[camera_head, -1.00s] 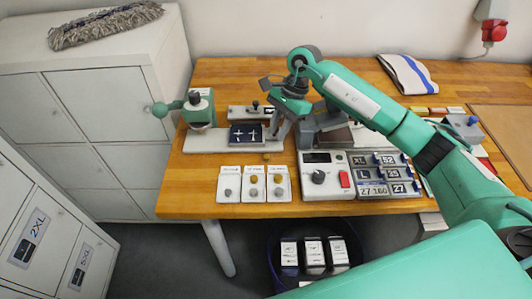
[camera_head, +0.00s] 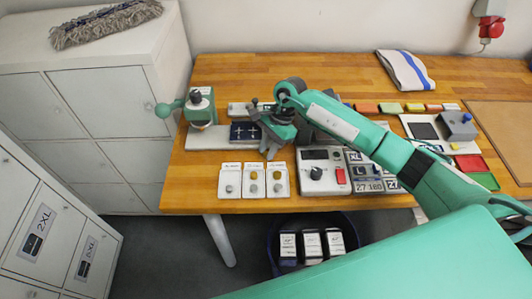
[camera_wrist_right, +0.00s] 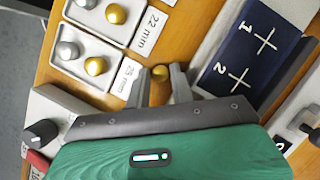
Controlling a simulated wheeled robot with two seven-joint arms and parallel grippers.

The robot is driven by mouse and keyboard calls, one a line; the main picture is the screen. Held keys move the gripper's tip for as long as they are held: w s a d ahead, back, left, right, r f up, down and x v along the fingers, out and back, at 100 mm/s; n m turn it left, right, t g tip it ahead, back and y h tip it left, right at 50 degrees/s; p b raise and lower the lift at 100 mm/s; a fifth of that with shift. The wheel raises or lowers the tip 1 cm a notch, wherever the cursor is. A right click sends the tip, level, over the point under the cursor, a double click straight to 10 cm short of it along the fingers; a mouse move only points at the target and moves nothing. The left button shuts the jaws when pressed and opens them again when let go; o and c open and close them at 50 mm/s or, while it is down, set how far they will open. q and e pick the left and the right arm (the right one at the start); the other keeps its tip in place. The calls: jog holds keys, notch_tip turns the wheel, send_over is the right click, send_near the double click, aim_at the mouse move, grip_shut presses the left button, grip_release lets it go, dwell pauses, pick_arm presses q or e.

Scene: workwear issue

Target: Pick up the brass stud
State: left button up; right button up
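A loose brass stud (camera_wrist_right: 160,72) lies on the wooden tabletop in the right wrist view, between the two fingertips of my right gripper (camera_wrist_right: 158,82). The fingers are apart, with a small gap visible on each side of the stud. In the head view my right gripper (camera_head: 267,153) points down just behind the white stud trays and hides this stud. More brass studs sit in the trays, one in the middle tray (camera_head: 253,175) and one in the right tray (camera_head: 277,175), each with a silver stud. My left gripper is not in view.
A navy mat (camera_head: 243,132) with white crosses lies behind the trays. A green press (camera_head: 200,108) stands at the left. A grey control box (camera_head: 320,187) with a knob and red switch is close to the right of the trays. A bin (camera_head: 275,250) stands below the table edge.

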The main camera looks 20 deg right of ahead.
grip_shut()
jog(key=shift+r, duration=0.1)
